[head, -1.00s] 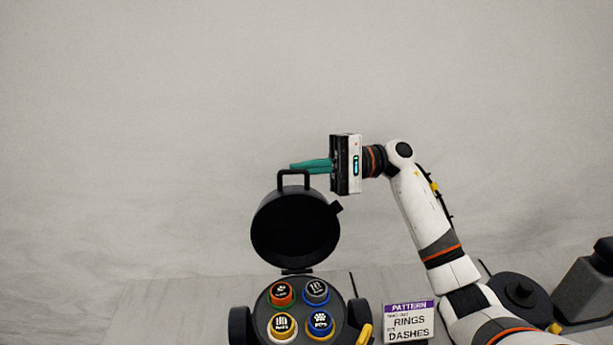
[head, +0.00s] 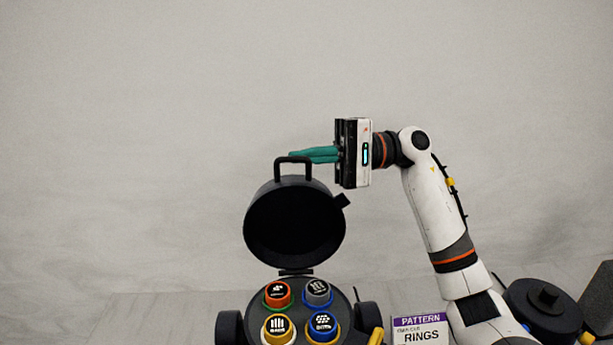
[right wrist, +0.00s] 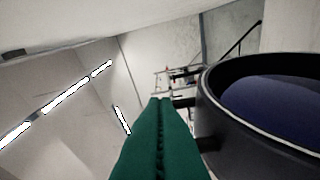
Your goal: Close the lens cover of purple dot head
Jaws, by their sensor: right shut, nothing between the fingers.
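The lens cover (head: 294,226) is a round black lid with a handle (head: 293,160) on top. It stands open, upright on its hinge (head: 296,271) behind the round lamp head (head: 344,302). Several coloured, labelled caps sit in the head's face. My right gripper (head: 292,155) has its teal fingers shut and empty, level with the top of the handle and behind or beside it; I cannot tell whether they touch. In the right wrist view, the cover's rim and bluish inside (right wrist: 265,100) lie just right of the shut fingers (right wrist: 160,105). My left gripper is out of view.
A sign (head: 421,331) reading PATTERN and RINGS stands right of the head. A dark round object (head: 545,305) and a grey block (head: 599,295) are farther right. A yellow lever (head: 376,336) shows at the head's right side. The space above and left is clear.

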